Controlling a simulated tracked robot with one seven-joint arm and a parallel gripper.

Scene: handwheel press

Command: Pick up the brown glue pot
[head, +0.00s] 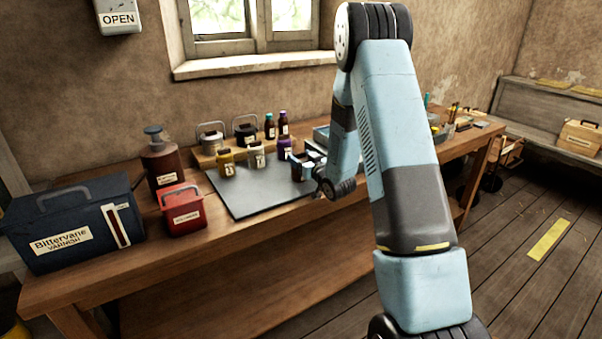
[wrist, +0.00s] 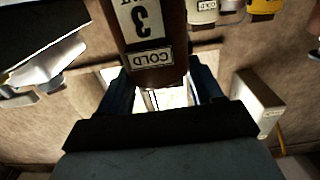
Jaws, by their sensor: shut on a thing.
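The brown glue pot (wrist: 172,62) fills the upper middle of the wrist view, which looks upside down. Its pale labels show a "3" and the word COLD. My gripper (wrist: 160,88) is shut on it, with one dark finger on each side. In the head view the dark brown pot (head: 298,172) is at my gripper (head: 311,172), over the right part of the grey mat (head: 255,195). I cannot tell whether its base touches the mat. The fingers are small and partly hidden there.
A yellow pot (head: 226,163), a white pot (head: 256,158) and a purple-topped pot (head: 284,149) stand behind the held pot. Left are a red box (head: 183,212), a brown canister (head: 160,163) and a dark varnish box (head: 75,232). The mat's front is clear.

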